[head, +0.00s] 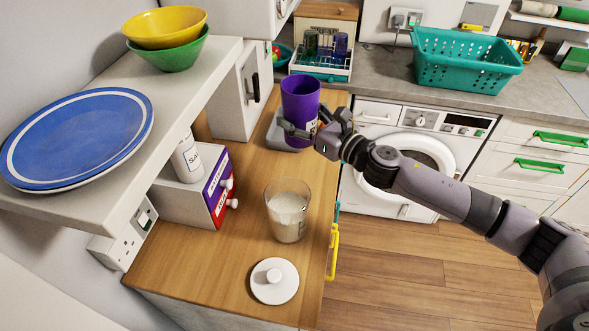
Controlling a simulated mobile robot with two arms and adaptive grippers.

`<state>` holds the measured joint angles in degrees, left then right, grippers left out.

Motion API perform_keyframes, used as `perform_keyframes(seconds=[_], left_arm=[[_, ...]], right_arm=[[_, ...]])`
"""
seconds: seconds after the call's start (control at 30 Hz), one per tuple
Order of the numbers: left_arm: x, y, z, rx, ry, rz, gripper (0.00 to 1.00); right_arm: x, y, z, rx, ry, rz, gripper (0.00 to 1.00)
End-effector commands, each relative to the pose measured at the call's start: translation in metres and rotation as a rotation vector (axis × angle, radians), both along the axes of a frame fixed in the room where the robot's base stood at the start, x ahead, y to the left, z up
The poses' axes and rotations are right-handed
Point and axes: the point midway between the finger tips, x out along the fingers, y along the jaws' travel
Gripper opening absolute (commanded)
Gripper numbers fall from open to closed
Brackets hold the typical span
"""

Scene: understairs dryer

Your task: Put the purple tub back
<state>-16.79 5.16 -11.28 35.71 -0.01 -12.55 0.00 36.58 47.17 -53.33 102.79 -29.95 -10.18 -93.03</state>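The purple tub (300,88) is upright and open-topped at the far part of the wooden counter, over a grey flat-topped item (275,132). My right gripper (305,127) reaches in from the right at the tub's lower half. One finger lies across its front and the other goes behind its right side, so the gripper looks shut on it. The far fingertip is hidden. I cannot tell whether the tub's base touches the grey item. My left gripper is not in view.
A glass jar of white powder (288,212) and a white lid (274,281) stand on the near counter (185,262). A shelf at left holds a blue plate (80,137) and bowls (168,40). A teal basket (467,62) sits above the washing machine (408,165).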

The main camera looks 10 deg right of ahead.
Motion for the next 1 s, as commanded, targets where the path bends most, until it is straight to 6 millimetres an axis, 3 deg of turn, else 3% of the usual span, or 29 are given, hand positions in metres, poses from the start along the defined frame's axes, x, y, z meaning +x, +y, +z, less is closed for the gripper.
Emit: perform_keyframes(seconds=[0.03, 0.2, 0.4, 0.6, 1.0], left_arm=[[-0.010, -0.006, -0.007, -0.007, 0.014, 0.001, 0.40], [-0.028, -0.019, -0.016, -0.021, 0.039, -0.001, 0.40], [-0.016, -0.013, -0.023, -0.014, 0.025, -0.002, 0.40], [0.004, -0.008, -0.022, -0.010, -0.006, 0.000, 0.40], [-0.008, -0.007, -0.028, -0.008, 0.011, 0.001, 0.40]], right_arm=[[0.000, 0.001, -0.018, 0.006, 0.006, 0.000, 0.10], [-0.001, 0.001, -0.061, 0.006, 0.007, -0.002, 0.10], [0.000, 0.001, -0.104, 0.006, 0.003, -0.002, 0.10], [0.000, 0.001, -0.122, 0.001, -0.002, 0.000, 0.10], [0.000, 0.001, -0.166, 0.003, -0.001, 0.000, 0.10]])
